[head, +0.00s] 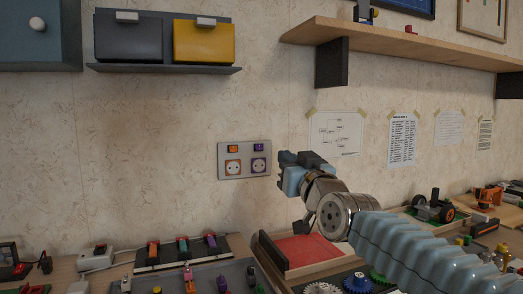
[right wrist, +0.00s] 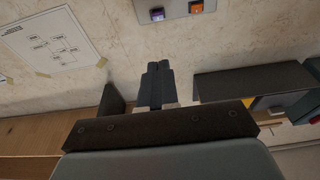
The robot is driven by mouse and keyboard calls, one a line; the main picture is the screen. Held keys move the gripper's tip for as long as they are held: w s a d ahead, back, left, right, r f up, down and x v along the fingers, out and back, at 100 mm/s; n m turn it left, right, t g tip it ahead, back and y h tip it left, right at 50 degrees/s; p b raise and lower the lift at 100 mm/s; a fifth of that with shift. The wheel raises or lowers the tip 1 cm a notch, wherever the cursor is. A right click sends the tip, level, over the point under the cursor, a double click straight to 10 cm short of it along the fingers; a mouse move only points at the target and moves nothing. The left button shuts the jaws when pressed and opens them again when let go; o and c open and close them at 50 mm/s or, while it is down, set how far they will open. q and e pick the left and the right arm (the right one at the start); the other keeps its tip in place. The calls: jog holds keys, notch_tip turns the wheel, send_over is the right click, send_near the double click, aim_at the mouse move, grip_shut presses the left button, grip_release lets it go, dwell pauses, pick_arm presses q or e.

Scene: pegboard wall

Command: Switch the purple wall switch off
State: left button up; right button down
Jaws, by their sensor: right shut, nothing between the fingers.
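A grey wall plate (head: 244,174) carries an orange switch (head: 233,149) and a purple switch (head: 258,147) side by side, above an orange-ringed and a purple-ringed socket. My right gripper (head: 284,158) is just right of the plate, apart from the purple switch in the picture. In the right wrist view, its two dark fingers (right wrist: 157,68) are together and empty. There the purple switch (right wrist: 157,14) lies straight beyond the fingertips, with a gap of wall between. The orange switch (right wrist: 196,6) is to its right. I cannot tell the purple switch's position. My left gripper is out of view.
A wooden shelf (head: 400,47) with dark brackets is above right. A rack with a dark and a yellow bin (head: 204,43) hangs above left. Taped papers (head: 335,132) are on the wall. The bench below holds a red tray (head: 308,250), colored gears and toy vehicles.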

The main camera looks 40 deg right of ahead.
jog(key=p, duration=0.3)
send_near(260, 146)
notch_tip(260, 146, up, 4)
jog(key=w, duration=0.3)
jog(key=shift+w+d+f, duration=0.45)
jog(key=shift+w+f, duration=0.2)
jog(key=shift+w, duration=0.05)
jog(key=shift+w+d+f, duration=0.5)
jog(key=shift+w+f, duration=0.15)
jog(key=shift+w, duration=0.05)
